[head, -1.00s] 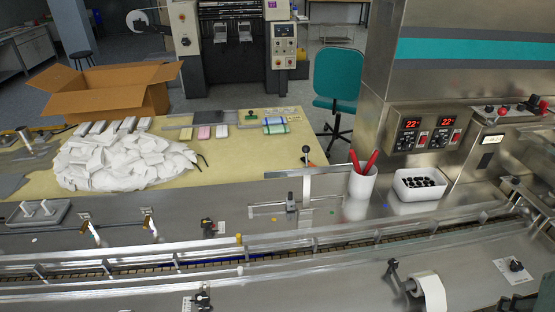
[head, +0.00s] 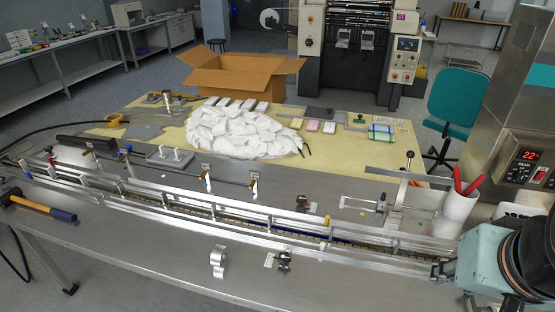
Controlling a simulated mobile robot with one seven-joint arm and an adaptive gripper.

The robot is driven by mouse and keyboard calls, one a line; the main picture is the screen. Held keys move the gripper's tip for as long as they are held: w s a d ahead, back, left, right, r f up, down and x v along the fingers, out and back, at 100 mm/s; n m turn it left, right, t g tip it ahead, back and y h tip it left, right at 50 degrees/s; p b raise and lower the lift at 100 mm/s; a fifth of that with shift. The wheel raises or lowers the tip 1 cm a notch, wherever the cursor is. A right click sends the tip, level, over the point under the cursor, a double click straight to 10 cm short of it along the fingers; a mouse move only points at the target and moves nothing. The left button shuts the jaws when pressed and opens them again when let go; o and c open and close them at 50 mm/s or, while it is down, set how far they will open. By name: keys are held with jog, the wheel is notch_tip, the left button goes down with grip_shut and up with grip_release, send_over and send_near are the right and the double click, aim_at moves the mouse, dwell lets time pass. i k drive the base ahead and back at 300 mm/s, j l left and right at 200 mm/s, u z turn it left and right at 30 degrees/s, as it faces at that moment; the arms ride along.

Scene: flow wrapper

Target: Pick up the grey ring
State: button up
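A shiny grey ring-like piece (head: 218,262) stands on the bare metal front surface of the machine, left of a small black knob. It looks like one or two curled bands; its exact shape is too small to tell. Nothing touches it from above. My gripper does not show in the picture.
A metal conveyor rail (head: 300,229) runs across behind the grey piece. A small black knob (head: 284,261) stands to its right. A hammer (head: 40,208) lies at the far left. A white cup (head: 456,212) with red handles stands at the right. The front metal surface around the piece is mostly clear.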

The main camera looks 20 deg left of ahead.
aim_at(220, 255)
jog(key=u, duration=1.75)
